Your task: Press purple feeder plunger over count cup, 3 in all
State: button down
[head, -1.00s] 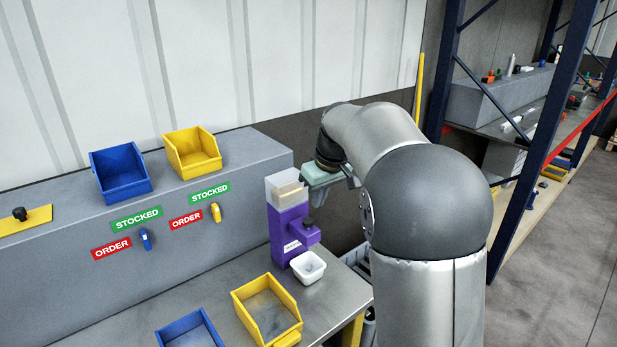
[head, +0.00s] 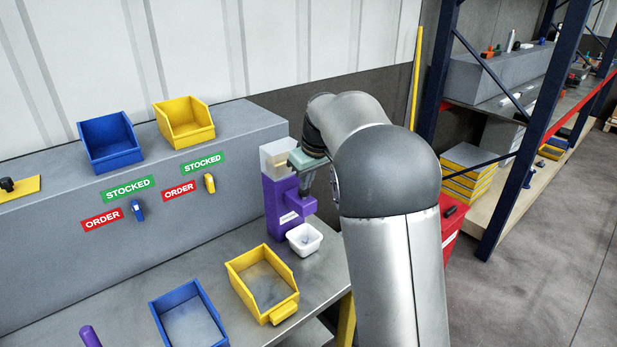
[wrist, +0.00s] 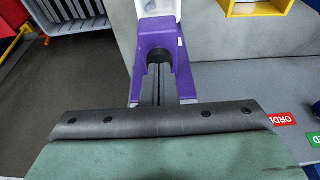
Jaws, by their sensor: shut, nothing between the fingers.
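The purple feeder (head: 283,212) stands on the bench against the grey block, with a clear hopper (head: 276,158) on top holding tan material. My gripper (head: 305,190) points down at the feeder's front arm, its fingers shut together and empty. In the wrist view my shut fingers (wrist: 158,85) lie in front of the purple feeder (wrist: 160,30).
Two more bins sit on the grey block, above STOCKED and ORDER labels. A purple rod-like thing (head: 90,337) shows at the lower left.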

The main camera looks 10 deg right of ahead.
aim_at(307, 192)
jog(key=shift+f, duration=0.15)
jog(key=shift+f+b, duration=0.7)
jog(key=shift+f, duration=0.15)
jog(key=shift+r, duration=0.15)
notch_tip(307, 192, up, 6)
jog(key=p, duration=0.5)
jog(key=shift+r, duration=0.1)
dwell(2.2)
